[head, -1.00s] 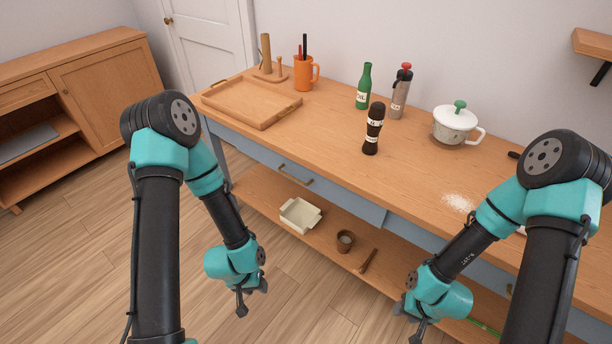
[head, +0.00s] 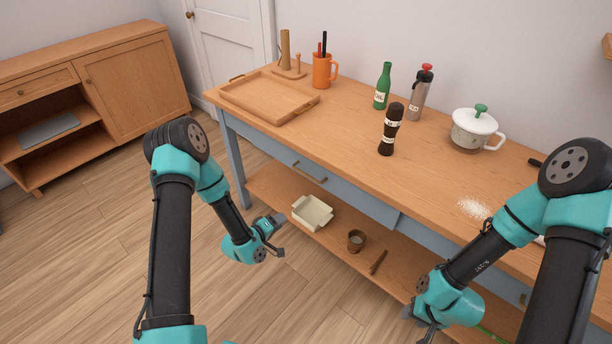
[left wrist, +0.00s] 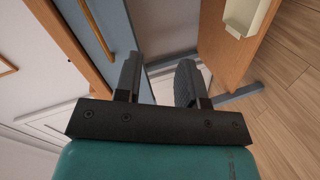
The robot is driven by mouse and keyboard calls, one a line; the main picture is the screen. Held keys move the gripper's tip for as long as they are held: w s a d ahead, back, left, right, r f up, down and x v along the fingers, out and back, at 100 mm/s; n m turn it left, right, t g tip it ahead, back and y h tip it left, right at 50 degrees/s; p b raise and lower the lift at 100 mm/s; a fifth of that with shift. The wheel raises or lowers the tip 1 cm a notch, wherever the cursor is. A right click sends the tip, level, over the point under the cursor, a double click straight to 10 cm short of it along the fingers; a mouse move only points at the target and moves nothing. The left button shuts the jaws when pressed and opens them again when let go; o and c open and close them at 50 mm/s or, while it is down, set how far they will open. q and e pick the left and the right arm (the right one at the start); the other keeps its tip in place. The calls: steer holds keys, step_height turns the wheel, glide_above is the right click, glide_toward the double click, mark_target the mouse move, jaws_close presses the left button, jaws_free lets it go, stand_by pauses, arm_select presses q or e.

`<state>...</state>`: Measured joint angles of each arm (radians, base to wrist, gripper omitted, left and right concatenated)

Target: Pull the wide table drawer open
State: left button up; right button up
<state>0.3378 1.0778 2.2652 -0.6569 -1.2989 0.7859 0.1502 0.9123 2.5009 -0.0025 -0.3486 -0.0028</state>
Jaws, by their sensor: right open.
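The wide table drawer (head: 350,197) has a blue-grey front under the wooden tabletop. A brass bar handle (head: 308,173) sits on it. The drawer looks shut, its front close under the table edge. My left gripper (head: 279,237) is open and empty, in front of and below the handle, apart from it. In the left wrist view, the two fingers (left wrist: 157,85) are spread, and the handle (left wrist: 97,25) shows beyond them to the upper left. My right gripper (head: 420,326) is open, low in front of the table's right part, partly hidden by its own arm.
The lower shelf holds a cream dish (head: 312,213), a brown cup (head: 356,240) and a brown stick (head: 378,262). On the tabletop stand a tray (head: 268,95), bottles, a dark mill (head: 391,130) and a lidded pot (head: 474,130). The floor before the table is clear.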

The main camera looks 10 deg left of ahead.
mark_target(306, 174)
arm_select(q)
steer(key=w+r+n+t, duration=0.1)
steer(key=a+r+n+t+h, duration=0.1)
steer(key=t, duration=0.1)
steer(key=w+a+r+n+t+h, duration=0.1)
steer(key=r+t, duration=0.1)
steer(key=shift+w+r+n, duration=0.1)
steer(key=shift+w+n, duration=0.2)
steer(key=shift+n, duration=0.1)
steer(key=x, duration=1.7)
steer(key=shift+w+d+r, duration=0.1)
steer(key=shift+w+r, duration=0.05)
steer(key=shift+w, duration=0.05)
jaws_close()
